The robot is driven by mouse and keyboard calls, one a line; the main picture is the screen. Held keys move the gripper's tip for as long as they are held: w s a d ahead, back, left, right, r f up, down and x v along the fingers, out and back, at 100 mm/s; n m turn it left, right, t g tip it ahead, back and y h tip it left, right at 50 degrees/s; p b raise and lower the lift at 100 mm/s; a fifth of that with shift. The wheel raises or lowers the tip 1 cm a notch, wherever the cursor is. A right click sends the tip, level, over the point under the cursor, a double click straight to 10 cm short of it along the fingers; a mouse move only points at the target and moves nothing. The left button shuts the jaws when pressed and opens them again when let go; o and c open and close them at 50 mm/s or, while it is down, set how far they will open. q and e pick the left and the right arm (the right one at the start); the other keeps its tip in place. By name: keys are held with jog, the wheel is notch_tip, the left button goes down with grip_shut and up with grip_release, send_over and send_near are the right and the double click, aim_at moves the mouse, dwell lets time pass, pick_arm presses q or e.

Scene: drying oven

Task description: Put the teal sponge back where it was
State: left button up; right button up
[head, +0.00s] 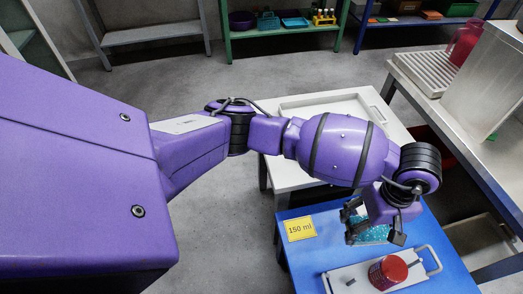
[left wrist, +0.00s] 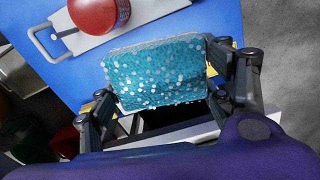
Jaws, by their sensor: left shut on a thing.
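The teal sponge (head: 374,234), speckled with pale flecks, is between the fingers of my left gripper (head: 373,226). In the left wrist view the sponge (left wrist: 155,76) fills the middle, with a finger at each side, and the gripper is shut on it. In the head view it is over the blue tabletop (head: 308,262), behind the red-lidded jar. I cannot tell whether the sponge touches the surface below. My right gripper is not in view.
A pale tray with a handle (head: 433,260) holds the red-lidded jar (head: 388,272) near the sponge. A yellow "150 ml" card (head: 300,228) lies left of the gripper. A white table (head: 283,172) stands behind. A metal bench (head: 445,120) with a steel box (head: 490,82) borders the right.

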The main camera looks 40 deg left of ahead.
pick_arm(q)
jog(key=shift+n, duration=0.9)
jog(key=w+d+f+b, duration=0.1)
jog(key=w+b, duration=0.1)
jog(key=w+d+f+b, duration=0.2)
jog(key=shift+d, duration=0.3)
jog(key=b, duration=0.3)
send_over(332, 214)
jog(key=f, duration=0.9)
jog(key=shift+d, duration=0.35)
jog(key=shift+a+f, duration=0.15)
jog(key=shift+a, duration=0.05)
jog(key=f, duration=0.3)
jog(key=shift+a+f+b, duration=0.2)
jog(key=shift+f+b, duration=0.1)
jog(key=shift+b, duration=0.1)
jog(key=shift+r, duration=0.1)
